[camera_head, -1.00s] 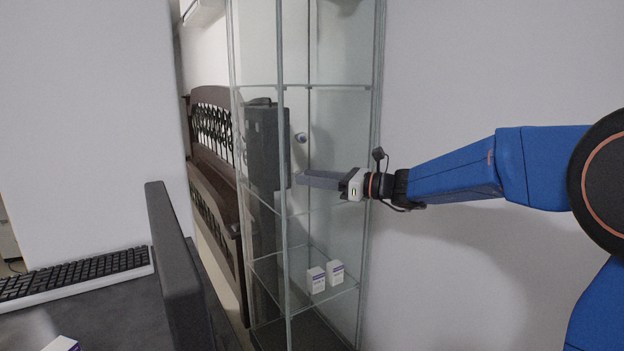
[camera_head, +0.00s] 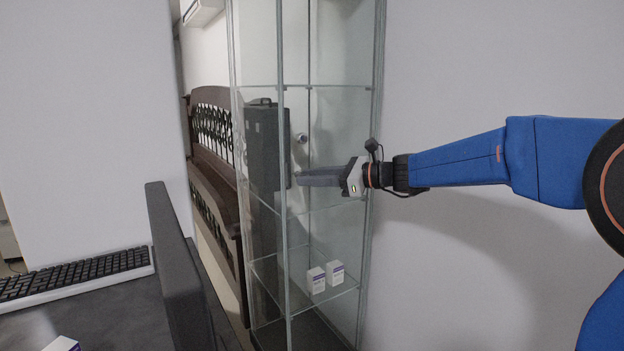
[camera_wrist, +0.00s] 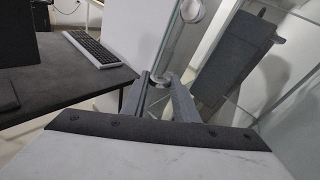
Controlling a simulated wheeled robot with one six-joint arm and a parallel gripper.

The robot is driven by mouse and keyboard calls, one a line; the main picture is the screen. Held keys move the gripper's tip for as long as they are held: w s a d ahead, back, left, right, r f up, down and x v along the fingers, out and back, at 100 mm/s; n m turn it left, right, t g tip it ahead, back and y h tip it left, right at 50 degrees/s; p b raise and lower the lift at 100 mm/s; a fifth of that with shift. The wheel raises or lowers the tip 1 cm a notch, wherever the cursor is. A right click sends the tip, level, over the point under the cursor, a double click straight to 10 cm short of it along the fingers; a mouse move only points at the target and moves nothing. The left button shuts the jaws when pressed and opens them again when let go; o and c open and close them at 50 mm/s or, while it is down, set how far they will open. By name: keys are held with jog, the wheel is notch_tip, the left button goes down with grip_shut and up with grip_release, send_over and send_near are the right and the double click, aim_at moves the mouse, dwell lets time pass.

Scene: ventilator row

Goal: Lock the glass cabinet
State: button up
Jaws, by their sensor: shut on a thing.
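The tall glass cabinet (camera_head: 284,60) stands in front of me, its door looking closed. A round silver knob (camera_head: 302,138) sits on its glass front and also shows at the top of the wrist view (camera_wrist: 192,11). My gripper (camera_head: 298,177) reaches in from the right, its fingertips at the cabinet front below the knob. In the wrist view my gripper (camera_wrist: 160,80) is shut on a small round metal piece (camera_wrist: 160,77), which looks like the cabinet's lock. The fingers hide most of that piece, so I cannot tell how it is turned.
Two small white boxes (camera_head: 325,276) stand on a lower glass shelf. A desk (camera_head: 95,315) with a keyboard (camera_head: 75,275) and an upright dark panel (camera_head: 178,265) is at the left. A dark wooden bench (camera_head: 215,180) stands behind the cabinet. A plain wall is at the right.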

jog(key=shift+s+a+r+n+t+h, duration=0.2)
jog(key=shift+n+t+h, duration=0.3)
jog(key=shift+n+h, duration=1)
jog(key=shift+s+a+r+n+t+h, duration=0.15)
jog(key=shift+n+t+h, duration=0.35)
jog(key=shift+n+h, duration=0.95)
jog(key=shift+s+a+r+n+t+h, duration=0.2)
jog(key=shift+n+t+h, duration=0.3)
jog(key=shift+n+h, duration=0.95)
jog(key=shift+w+h, duration=0.15)
jog(key=shift+h, duration=0.15)
jog(key=o, duration=0.8)
jog(key=shift+f, duration=0.1)
jog(key=v, duration=1.7)
jog(key=shift+s, duration=0.2)
